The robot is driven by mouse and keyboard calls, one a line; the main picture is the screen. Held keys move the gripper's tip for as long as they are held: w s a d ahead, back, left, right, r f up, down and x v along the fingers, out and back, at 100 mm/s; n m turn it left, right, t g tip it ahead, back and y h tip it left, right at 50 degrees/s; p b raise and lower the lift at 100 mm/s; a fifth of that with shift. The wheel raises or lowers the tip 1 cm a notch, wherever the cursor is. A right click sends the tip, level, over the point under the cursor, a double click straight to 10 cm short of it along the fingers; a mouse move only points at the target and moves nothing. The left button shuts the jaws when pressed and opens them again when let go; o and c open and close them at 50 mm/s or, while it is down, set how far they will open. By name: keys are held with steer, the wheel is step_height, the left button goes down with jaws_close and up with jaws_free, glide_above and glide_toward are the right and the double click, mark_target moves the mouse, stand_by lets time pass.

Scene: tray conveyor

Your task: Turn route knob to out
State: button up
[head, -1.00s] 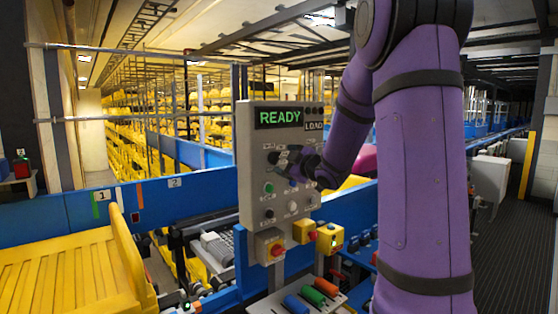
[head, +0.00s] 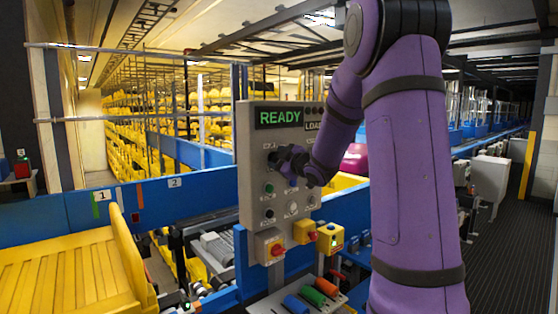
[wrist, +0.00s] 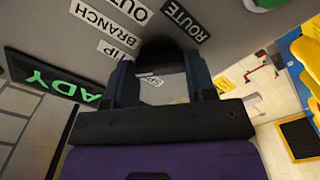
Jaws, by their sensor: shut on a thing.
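The grey control panel (head: 247,190) stands in front of me, with a green READY display (head: 279,117) at its top. My gripper (head: 276,160) is at the upper left of the panel, below the display. In the wrist view my gripper (wrist: 163,70) has its two fingers on either side of a black round knob (wrist: 168,48) and is shut on it. Labels ROUTE, OUT, BRANCH and one ending in IP surround this knob. The fingers hide part of the knob, and I cannot tell which label it points to. In the head view my gripper covers it.
Blue, green and red handles (head: 312,296) lie below right. A yellow tray (head: 70,275) is at the left. Blue conveyor rails run behind the panel.

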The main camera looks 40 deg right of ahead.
steer(key=shift+m, duration=0.3)
steer(key=shift+d+m, duration=0.2)
steer(key=shift+m, duration=7.4)
steer(key=o, duration=0.9)
steer(key=shift+o, duration=0.2)
steer(key=s, duration=1.1)
